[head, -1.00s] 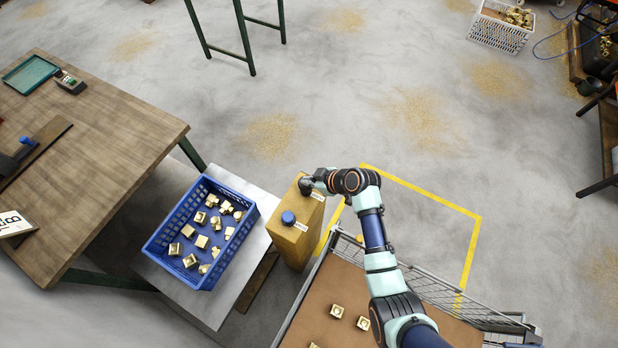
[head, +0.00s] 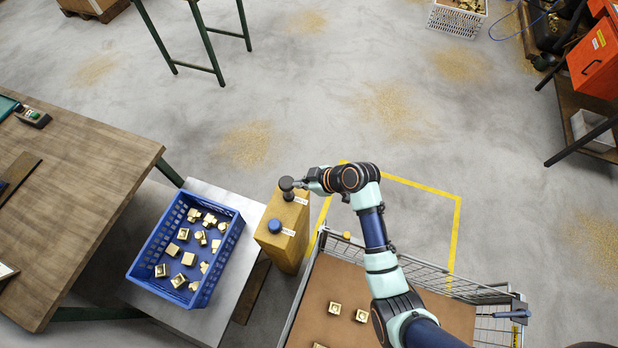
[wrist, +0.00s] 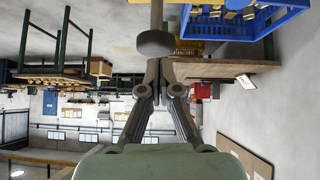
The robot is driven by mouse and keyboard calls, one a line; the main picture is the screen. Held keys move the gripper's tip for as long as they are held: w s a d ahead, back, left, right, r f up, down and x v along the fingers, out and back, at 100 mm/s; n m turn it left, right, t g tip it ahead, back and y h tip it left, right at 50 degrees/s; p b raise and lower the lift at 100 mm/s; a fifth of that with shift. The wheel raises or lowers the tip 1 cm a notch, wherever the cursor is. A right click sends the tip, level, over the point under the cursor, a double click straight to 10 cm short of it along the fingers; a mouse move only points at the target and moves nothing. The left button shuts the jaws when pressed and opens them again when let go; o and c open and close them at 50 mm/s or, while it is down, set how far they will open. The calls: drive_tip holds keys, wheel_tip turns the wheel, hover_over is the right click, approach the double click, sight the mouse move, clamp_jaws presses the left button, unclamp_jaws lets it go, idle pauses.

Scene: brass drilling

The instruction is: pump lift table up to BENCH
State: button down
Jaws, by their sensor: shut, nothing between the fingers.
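The lift table (head: 205,325) is a grey metal platform bearing a blue crate (head: 140,283) of brass parts. It looks lower than the wooden bench (head: 85,190) on its left. A tan pedestal (head: 268,247) stands at the platform's right. It has a blue button (head: 275,226) near the front and a dark round knob (head: 287,183) at the far end, each beside a small label too small to read. My gripper (head: 300,184) is shut and empty, its tips right beside the dark knob. In the wrist view the knob (wrist: 155,43) is just past the shut fingertips (wrist: 158,66); contact is unclear.
A wire-sided cart (head: 330,275) with a few brass parts stands under my arm, right of the pedestal. Yellow floor lines (head: 455,235) run behind it. A white crate (head: 455,20) and a red box (head: 597,60) are far right. The floor between is open.

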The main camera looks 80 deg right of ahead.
drive_tip(key=v, duration=0.4)
drive_tip(key=shift+r, duration=0.1)
drive_tip(key=shift+w, duration=0.1)
idle(0.5)
wheel_tip(320, 180, up, 6)
drive_tip(key=d+p, duration=0.2)
drive_tip(key=p, duration=0.3)
hover_over(283, 180)
drive_tip(key=s, duration=0.3)
drive_tip(key=shift+m+y, duration=0.3)
drive_tip(key=shift+y, duration=0.1)
wheel_tip(283, 180, down, 7)
drive_tip(key=shift+w+f, duration=0.1)
wheel_tip(283, 180, down, 3)
drive_tip(key=shift+a+r, duration=0.15)
drive_tip(key=shift+r, duration=0.05)
drive_tip(key=shift+f, duration=0.65)
